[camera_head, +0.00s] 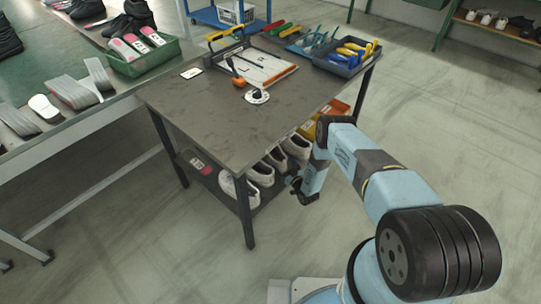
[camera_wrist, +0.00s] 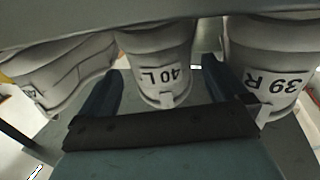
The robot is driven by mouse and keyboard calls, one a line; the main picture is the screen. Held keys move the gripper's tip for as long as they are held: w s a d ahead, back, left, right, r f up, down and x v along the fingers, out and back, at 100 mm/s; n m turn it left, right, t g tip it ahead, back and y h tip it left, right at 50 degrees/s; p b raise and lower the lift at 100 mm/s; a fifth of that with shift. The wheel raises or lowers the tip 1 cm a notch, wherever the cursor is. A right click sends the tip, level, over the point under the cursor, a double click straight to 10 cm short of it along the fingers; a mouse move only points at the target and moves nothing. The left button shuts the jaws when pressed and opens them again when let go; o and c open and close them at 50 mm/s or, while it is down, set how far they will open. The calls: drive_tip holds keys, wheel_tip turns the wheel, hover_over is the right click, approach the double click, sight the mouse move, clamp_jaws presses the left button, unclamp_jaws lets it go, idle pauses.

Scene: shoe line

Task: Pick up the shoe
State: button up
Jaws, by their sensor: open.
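Several white shoes stand side by side on the lower shelf (camera_head: 222,190) of the dark table; one white shoe (camera_head: 240,188) is at its near end. In the wrist view, a shoe marked 40 L (camera_wrist: 158,50) lies between the two fingers of my gripper (camera_wrist: 160,82), with room at both sides. A shoe marked 39 R (camera_wrist: 268,62) is just right of the right finger. Another white shoe (camera_wrist: 60,72) is left of the left finger. In the head view my gripper (camera_head: 296,184) is low beside the shelf, partly hidden by my arm. It is open.
The dark tabletop (camera_head: 190,115) overhangs the shoes. It carries a cutting board device (camera_head: 262,68) and a grey tray of tools (camera_head: 345,58).

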drive_tip(key=shift+x, duration=1.2)
drive_tip(key=shift+c, duration=0.3)
drive_tip(key=c, duration=1)
